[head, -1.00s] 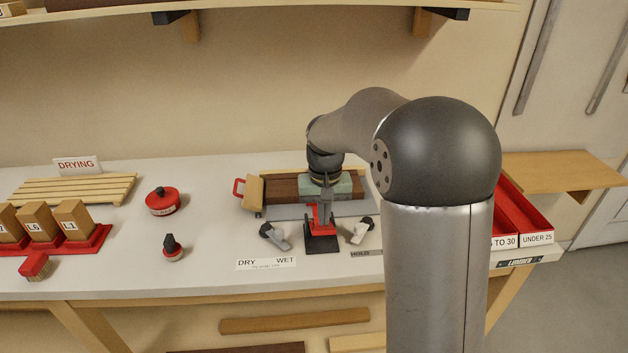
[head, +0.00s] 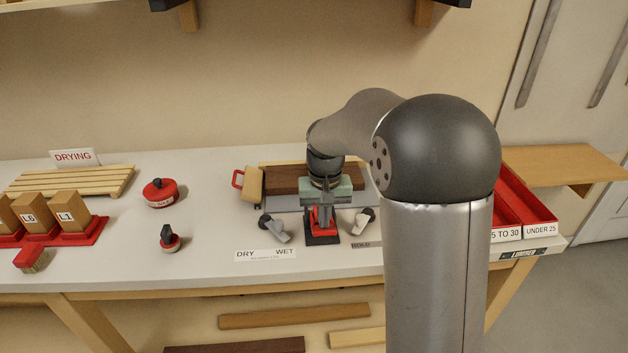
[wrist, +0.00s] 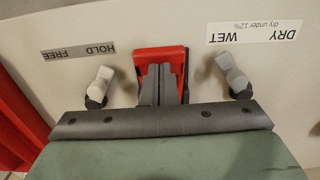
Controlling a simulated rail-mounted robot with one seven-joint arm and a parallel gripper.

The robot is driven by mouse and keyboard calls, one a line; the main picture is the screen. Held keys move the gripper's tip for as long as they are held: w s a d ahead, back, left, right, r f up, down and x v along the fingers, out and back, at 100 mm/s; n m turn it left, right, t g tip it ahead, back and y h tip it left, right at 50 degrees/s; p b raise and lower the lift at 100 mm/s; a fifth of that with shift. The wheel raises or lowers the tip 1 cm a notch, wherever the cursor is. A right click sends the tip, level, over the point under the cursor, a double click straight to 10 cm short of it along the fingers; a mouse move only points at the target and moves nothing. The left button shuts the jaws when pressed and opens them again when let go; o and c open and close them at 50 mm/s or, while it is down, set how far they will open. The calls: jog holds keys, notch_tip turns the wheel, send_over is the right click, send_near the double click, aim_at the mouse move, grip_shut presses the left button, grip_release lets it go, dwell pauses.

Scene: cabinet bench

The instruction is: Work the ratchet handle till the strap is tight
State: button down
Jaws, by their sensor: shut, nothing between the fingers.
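The red ratchet handle (head: 314,216) stands on a dark base (head: 322,239) at the front middle of the bench; it also shows in the wrist view (wrist: 181,58). My gripper (head: 325,229) has its green body above and behind the handle. In the wrist view its two grey fingers (wrist: 159,84) are closed together against or just over the red handle, with nothing between them. I cannot tell whether they touch it. The strap cannot be made out; my gripper hides part of the ratchet.
Grey levers stand left (head: 275,229) and right (head: 361,222) of the ratchet, close to my fingers. A dark wooden board (head: 290,178) lies behind, with a red-handled tan block (head: 253,186) at its left end. Red bins (head: 520,204) stand at right. Bench front is mostly clear.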

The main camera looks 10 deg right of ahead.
aim_at(324, 231)
jog(key=shift+s+f+b, duration=0.15)
jog(key=shift+f+b, duration=0.5)
jog(key=shift+f, duration=0.35)
jog(key=shift+s+f+b, duration=0.1)
jog(key=shift+f+b, duration=0.5)
jog(key=shift+f, duration=0.35)
jog(key=r+p, duration=0.4)
jog(key=r, duration=0.1)
jog(key=w+r+p, duration=0.1)
jog(key=r+p, duration=0.1)
jog(key=shift+r, duration=0.25)
jog(key=shift+f, duration=0.15)
jog(key=shift+s+f+b, duration=0.15)
jog(key=shift+f+b, duration=0.75)
jog(key=shift+f, duration=0.3)
jog(key=shift+s+f+b, duration=0.2)
jog(key=shift+f+b, duration=0.75)
jog(key=shift+f, duration=0.3)
jog(key=shift+s+f+b, duration=0.15)
jog(key=shift+f+b, duration=0.75)
jog(key=shift+f, duration=0.3)
jog(key=r+p, duration=0.4)
jog(key=r, duration=0.1)
jog(key=w+r+p, duration=0.1)
jog(key=r+p, duration=0.1)
jog(key=shift+r, duration=0.2)
